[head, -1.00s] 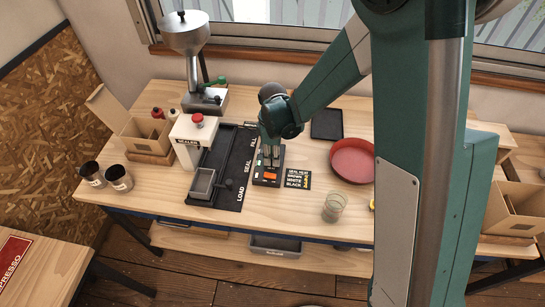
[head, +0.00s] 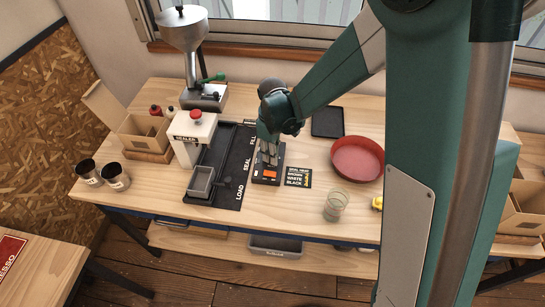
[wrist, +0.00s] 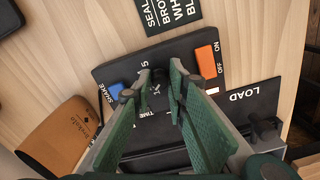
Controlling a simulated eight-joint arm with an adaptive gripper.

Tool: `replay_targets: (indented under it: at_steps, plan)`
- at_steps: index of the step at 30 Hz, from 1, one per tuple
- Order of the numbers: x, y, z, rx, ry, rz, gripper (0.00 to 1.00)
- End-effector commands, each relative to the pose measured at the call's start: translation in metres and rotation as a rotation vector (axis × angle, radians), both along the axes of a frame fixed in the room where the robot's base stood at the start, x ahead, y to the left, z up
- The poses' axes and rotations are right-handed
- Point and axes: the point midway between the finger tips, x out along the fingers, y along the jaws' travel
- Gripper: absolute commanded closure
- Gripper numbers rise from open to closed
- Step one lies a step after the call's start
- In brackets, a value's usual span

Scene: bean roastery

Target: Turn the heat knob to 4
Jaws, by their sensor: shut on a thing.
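The black control box (head: 276,182) stands on the bench under my gripper (head: 268,161). The wrist view shows the box close up (wrist: 180,52), with an orange ON/OFF switch (wrist: 206,62), a blue SHAKE button (wrist: 114,89) and a TIME label. My gripper (wrist: 158,90) is shut on a dark knob (wrist: 158,77) on the box top. Its green fingers lie on either side of the knob and cover much of the box. A 5 shows near the knob; its pointer setting and its own label cannot be read.
A SEAL HEAT card (head: 298,178) lies right of the box. The black LOAD-SEAL-FILL rail (head: 233,165) and white sealer (head: 190,137) are on the left. A red bowl (head: 357,159) and a glass (head: 335,206) stand right. A brown bag (wrist: 64,140) shows in the wrist view.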

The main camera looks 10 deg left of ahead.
Motion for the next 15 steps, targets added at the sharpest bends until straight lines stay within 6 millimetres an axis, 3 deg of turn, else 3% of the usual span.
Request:
replay_targets:
  at_steps: [15]
  plan:
    - [-0.0004,0.0007,-0.0020,0.001,0.000,-0.490,0.96]
